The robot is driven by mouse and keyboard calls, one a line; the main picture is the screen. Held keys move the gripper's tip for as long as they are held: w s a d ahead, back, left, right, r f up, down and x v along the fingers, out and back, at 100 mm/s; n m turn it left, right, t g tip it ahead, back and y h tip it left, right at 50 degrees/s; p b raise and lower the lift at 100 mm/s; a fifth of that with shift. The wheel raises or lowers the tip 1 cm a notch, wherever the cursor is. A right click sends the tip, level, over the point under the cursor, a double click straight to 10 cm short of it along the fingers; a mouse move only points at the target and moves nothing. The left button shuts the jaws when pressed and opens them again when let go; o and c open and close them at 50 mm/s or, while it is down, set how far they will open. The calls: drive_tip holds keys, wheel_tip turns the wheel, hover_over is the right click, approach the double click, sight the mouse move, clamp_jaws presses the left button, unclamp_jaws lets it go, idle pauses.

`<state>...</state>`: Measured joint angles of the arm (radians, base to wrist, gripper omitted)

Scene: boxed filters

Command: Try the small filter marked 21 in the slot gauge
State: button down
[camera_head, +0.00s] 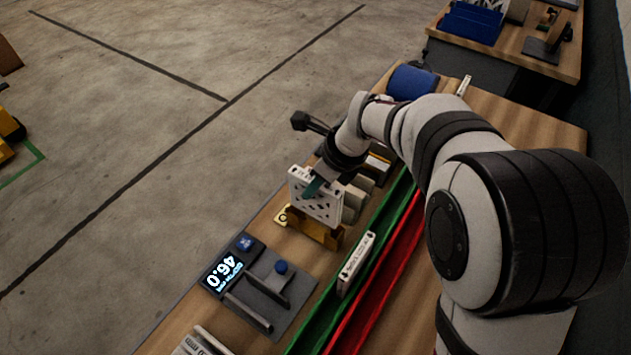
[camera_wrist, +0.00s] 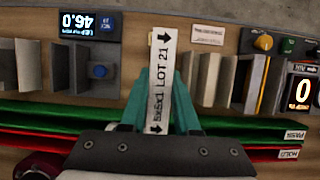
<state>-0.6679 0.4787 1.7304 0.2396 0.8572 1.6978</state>
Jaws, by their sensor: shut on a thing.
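The small filter is a thin white block; its edge reads "5x5x1 LOT 21" in the wrist view (camera_wrist: 160,75). My gripper (camera_wrist: 158,112) has its teal fingers shut on either side of it. In the head view the filter (camera_head: 318,203) is held upright under my gripper (camera_head: 314,186). It is over or in a gold-brown block (camera_head: 318,233) that looks like the slot gauge. I cannot tell whether its lower edge is inside the slot. The block is mostly hidden by the filter in the wrist view.
A grey fixture (camera_head: 265,292) with a display reading 46.0 (camera_head: 222,272) stands nearer. A green channel (camera_head: 318,322) and a red channel (camera_head: 372,308) run alongside; another white filter (camera_head: 355,262) stands at the green one. Several grey uprights (camera_wrist: 205,80) stand close beside the held filter.

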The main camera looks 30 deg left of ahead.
drive_tip(key=shift+f, duration=1.85)
idle(1.8)
drive_tip(key=shift+r, duration=0.1)
drive_tip(key=shift+r, duration=3.9)
drive_tip(key=shift+f, duration=2.15)
drive_tip(key=shift+f, duration=1)
